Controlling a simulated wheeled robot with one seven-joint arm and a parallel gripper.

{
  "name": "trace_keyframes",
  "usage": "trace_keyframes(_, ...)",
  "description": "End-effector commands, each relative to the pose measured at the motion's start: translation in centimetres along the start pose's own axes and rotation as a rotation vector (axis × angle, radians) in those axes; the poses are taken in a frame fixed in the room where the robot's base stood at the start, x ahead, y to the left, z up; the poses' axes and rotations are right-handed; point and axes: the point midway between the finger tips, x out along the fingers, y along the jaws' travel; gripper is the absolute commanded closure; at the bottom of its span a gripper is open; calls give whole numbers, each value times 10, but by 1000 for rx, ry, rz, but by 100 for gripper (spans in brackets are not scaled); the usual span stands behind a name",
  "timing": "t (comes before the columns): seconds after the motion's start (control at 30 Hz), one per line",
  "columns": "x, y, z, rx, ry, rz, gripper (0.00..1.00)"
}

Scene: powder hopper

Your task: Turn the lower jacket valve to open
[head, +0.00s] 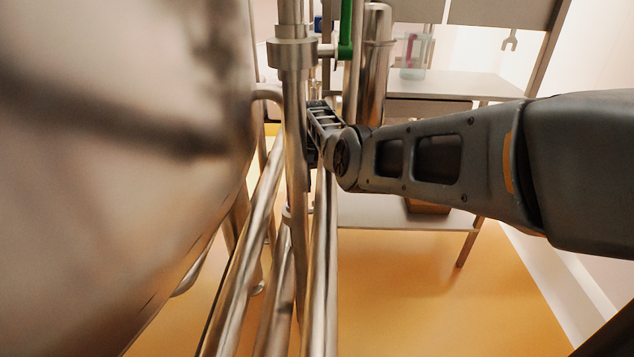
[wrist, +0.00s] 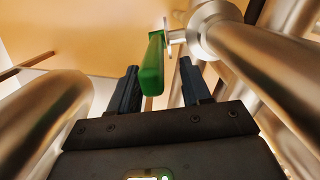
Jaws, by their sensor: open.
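A green valve handle (wrist: 152,68) shows in the wrist view, joined by a short metal stem to a collar on a steel pipe (wrist: 209,22). My gripper (wrist: 160,68) is open, with one dark finger on each side of the handle's near end in the picture. I see gaps beside the handle and no clear contact. In the head view my gripper (head: 318,128) is partly hidden behind an upright pipe. A green handle (head: 346,30) hangs upright there beside a collared pipe fitting (head: 291,53), above my gripper. I cannot tell whether both views show the same handle.
A large steel vessel (head: 110,150) fills the left of the head view. Several steel pipes (head: 240,255) run close around my gripper. Behind is a shelf table (head: 465,84) with a clear beaker (head: 414,57). The orange floor (head: 440,290) at lower right is open.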

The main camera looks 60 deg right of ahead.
Motion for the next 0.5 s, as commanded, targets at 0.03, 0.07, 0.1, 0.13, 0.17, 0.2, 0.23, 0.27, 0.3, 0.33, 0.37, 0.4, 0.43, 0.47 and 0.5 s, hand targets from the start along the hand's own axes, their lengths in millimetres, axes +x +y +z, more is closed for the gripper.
trace_keyframes(0.03, 0, 0, 0, 0, -1, 0, 52)
trace_keyframes(0.07, -2, 0, 0, 0, -1, 0, 52)
trace_keyframes(0.1, -4, 0, 0, 0, 0, 0, 52)
trace_keyframes(0.13, -7, 0, 0, 0, 0, 0, 52)
trace_keyframes(0.17, -10, 0, 0, 0, 0, 0, 52)
trace_keyframes(0.2, -16, 0, 0, 0, 1, 0, 52)
trace_keyframes(0.23, -21, 0, 0, 0, 1, 0, 52)
trace_keyframes(0.27, -26, 0, 0, 0, 2, 0, 52)
trace_keyframes(0.3, -33, 0, 0, 0, 2, 0, 52)
trace_keyframes(0.33, -38, 0, -1, 0, 3, 0, 52)
trace_keyframes(0.37, -43, 0, -1, 0, 3, 0, 52)
trace_keyframes(0.4, -50, 0, -1, 0, 2, 0, 52)
trace_keyframes(0.43, -54, 0, -1, 0, 3, 0, 52)
trace_keyframes(0.47, -58, 0, -1, -1, 3, 0, 52)
trace_keyframes(0.5, -63, 0, -1, 0, 2, 0, 52)
